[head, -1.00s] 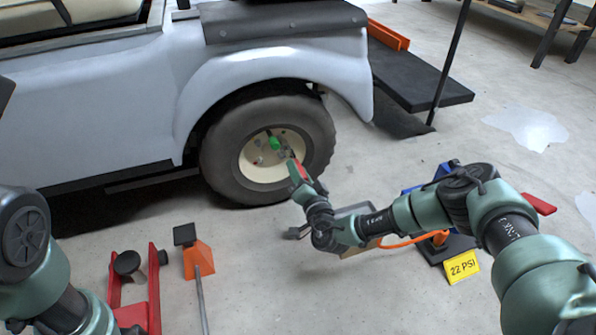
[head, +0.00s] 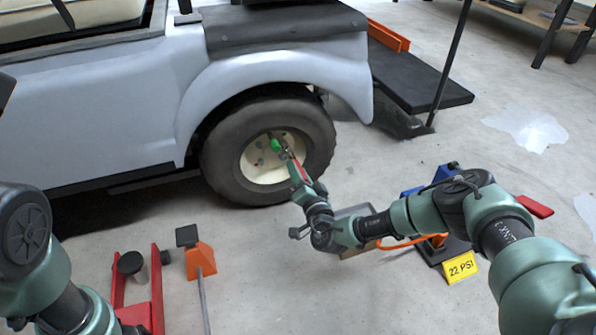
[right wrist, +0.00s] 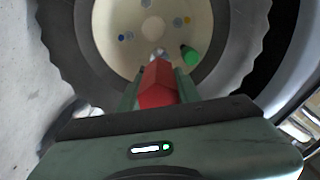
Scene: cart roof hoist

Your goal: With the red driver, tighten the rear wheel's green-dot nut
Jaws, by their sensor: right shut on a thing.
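The cream rear wheel hub (head: 256,170) faces me inside its dark tyre (head: 222,160). A bright green piece (head: 275,145) stands out from the hub; it also shows in the right wrist view (right wrist: 190,56), with a dark end. My right gripper (head: 300,181) is shut on the red driver (right wrist: 158,84), which points at the hub. The driver's front end is by a small grey nut (right wrist: 157,53), left of and apart from the green piece. Whether it touches the nut, I cannot tell. The nut's own dot is not visible. My left gripper is out of view.
A blue and black device with a 22 PSI tag (head: 461,268) stands at the right. An orange stand (head: 199,260) and a red frame (head: 156,285) stand at the lower left. The white fender (head: 260,70) arches over the wheel.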

